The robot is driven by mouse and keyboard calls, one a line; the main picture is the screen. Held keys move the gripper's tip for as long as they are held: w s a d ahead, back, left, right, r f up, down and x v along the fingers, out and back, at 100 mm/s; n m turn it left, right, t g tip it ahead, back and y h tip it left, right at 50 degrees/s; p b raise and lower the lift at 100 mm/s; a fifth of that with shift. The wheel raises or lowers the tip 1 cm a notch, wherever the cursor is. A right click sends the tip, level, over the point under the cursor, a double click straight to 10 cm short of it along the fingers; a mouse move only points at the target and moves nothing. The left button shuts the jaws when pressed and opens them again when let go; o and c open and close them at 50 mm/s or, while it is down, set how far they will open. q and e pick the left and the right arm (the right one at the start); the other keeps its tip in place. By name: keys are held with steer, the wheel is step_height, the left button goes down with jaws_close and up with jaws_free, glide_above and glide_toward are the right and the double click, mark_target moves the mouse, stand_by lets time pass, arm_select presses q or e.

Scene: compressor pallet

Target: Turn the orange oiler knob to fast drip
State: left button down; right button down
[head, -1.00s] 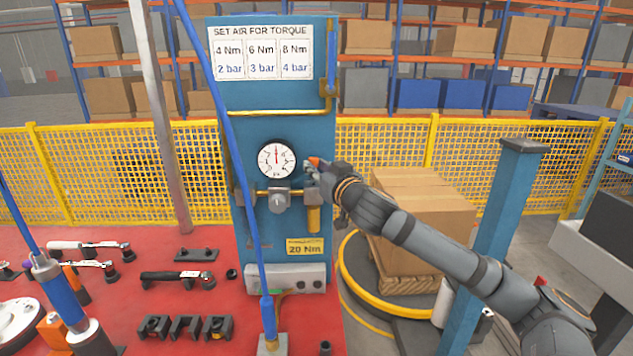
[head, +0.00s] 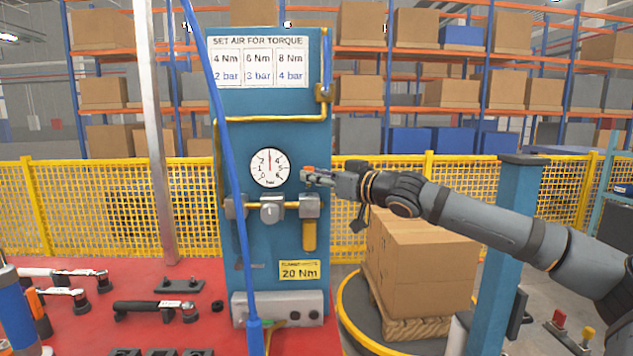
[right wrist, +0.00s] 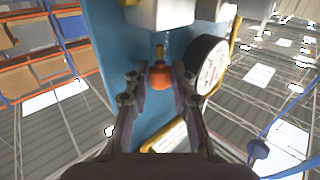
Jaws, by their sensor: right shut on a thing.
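The orange oiler knob (right wrist: 160,75) sits between the two fingers of my right gripper (right wrist: 158,85) in the right wrist view, just off the grey oiler block (right wrist: 160,12). In the head view my right gripper (head: 310,176) reaches in from the right, beside the gauge (head: 269,168) and above the oiler (head: 309,205) with its yellow bowl. The fingers are shut on the knob and mostly hide it in the head view. The gauge needle points about straight up. The knob's drip setting cannot be read. My left gripper is not in view.
The blue panel (head: 265,100) carries a torque chart (head: 260,68), a regulator (head: 272,209) and yellow pipes. A blue hose (head: 236,190) hangs in front of it. Tools lie on the red table (head: 130,325). A blue post (head: 495,250) stands below my right arm.

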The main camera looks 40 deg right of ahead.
stand_by(0.3)
steer(key=c, duration=1.1)
jaws_free()
steer(key=shift+r, duration=0.1)
